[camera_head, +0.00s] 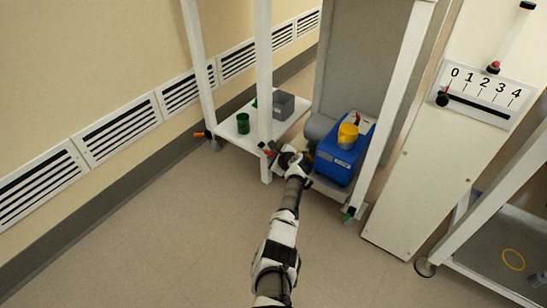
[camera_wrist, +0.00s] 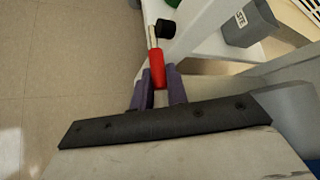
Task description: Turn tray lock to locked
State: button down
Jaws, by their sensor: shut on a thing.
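A red-handled lever, which looks like the tray lock (camera_wrist: 157,62), has a pale metal part and a black round end in the wrist view. Its red part also shows small beside the white post in the head view (camera_head: 266,149). My gripper (camera_wrist: 159,88) is shut on the red handle, with one purple finger on each side of it. In the head view my gripper (camera_head: 277,154) is low beside the white post and mostly hidden by my arm. The lock's markings are not visible, so I cannot tell its setting.
A white low shelf (camera_head: 232,131) carries a green cup (camera_head: 243,123) and a grey bin (camera_head: 283,106). White posts (camera_head: 264,80) are close by. The floor at left is clear.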

jog(key=shift+a, duration=0.1)
jog(key=c, duration=1.4)
grip_release()
jog(key=shift+s+d+r+p, duration=0.3)
jog(key=shift+s+r+p, duration=0.2)
jog(key=shift+p, duration=0.55)
jog(key=p+v, duration=1.2)
jog(key=p, duration=0.2)
jog(key=shift+s+d, duration=0.15)
